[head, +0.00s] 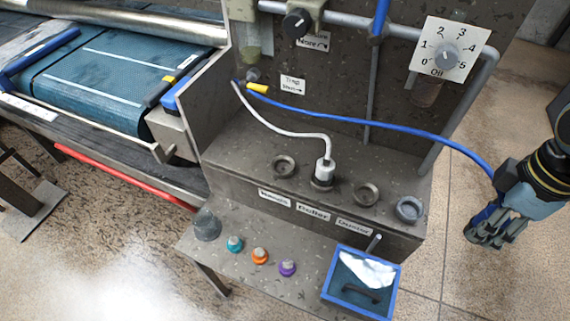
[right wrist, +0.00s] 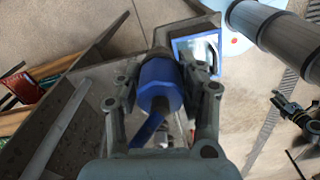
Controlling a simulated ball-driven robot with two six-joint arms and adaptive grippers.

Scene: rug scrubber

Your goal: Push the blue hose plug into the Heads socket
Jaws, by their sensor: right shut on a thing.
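My right gripper (head: 487,225) is shut on the blue hose plug (right wrist: 160,85), right of the console and clear of it. In the head view the fingers mostly hide the plug. The blue hose (head: 400,131) runs from the back panel to this gripper. The Heads label (head: 274,198) is on the console's front edge. The socket above it (head: 284,166) looks empty. The middle socket, above the Roller label (head: 313,211), holds a white plug (head: 324,171). A dark jointed part in the right wrist view (right wrist: 295,110) may be my left gripper; its jaws are unclear.
Coloured knobs (head: 260,256) and a blue tray (head: 391,306) sit on the lower shelf. Open floor lies around my right gripper.

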